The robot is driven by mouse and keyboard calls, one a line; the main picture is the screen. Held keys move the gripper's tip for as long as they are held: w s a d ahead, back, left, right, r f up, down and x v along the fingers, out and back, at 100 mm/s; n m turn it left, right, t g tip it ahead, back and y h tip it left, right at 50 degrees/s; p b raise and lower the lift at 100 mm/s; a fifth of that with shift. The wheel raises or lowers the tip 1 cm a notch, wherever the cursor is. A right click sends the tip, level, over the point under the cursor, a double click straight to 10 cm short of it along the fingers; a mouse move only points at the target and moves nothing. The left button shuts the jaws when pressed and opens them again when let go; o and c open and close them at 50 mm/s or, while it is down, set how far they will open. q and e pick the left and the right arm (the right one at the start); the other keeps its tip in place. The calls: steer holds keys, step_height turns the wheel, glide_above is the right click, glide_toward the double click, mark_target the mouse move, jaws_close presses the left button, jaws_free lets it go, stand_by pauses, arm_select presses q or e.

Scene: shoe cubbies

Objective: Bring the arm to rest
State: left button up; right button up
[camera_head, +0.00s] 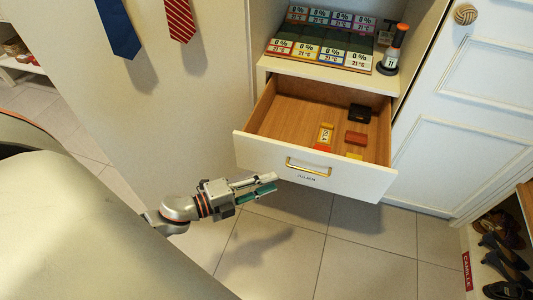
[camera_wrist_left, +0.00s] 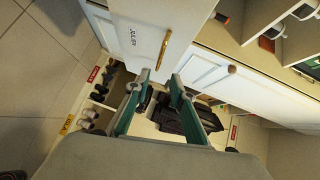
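My left gripper (camera_head: 274,182) is in front of the open drawer, just below and left of its brass handle (camera_head: 308,167). In the left wrist view my left gripper (camera_wrist_left: 161,80) shows its two teal-padded fingers apart, with nothing held between the tips. The fingers look clear of the drawer front (camera_head: 300,165), which is marked JULIEN. My right gripper is in neither view.
The open drawer (camera_head: 285,118) holds a black item (camera_head: 359,113), a red item (camera_head: 356,138) and some yellow and red ones. A shoe cubby (camera_head: 500,255) stands at right. The tiled floor (camera_head: 290,260) below is clear.

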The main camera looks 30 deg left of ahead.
arm_select(q)
steer(key=shift+s, duration=0.1)
stand_by(0.5)
steer(key=s+d+f+n+g+y, duration=0.2)
steer(key=s+d+f+n+y, duration=0.1)
steer(key=s+n, duration=0.5)
steer(key=s+d+f+n+g+y, duration=0.2)
steer(key=s+f+n, duration=0.1)
steer(key=s+n, duration=0.5)
steer(key=shift+n, duration=0.9)
steer(key=shift+s+r+p, duration=0.2)
steer(key=shift+r+p, duration=2.75)
steer(key=shift+p, duration=3.5)
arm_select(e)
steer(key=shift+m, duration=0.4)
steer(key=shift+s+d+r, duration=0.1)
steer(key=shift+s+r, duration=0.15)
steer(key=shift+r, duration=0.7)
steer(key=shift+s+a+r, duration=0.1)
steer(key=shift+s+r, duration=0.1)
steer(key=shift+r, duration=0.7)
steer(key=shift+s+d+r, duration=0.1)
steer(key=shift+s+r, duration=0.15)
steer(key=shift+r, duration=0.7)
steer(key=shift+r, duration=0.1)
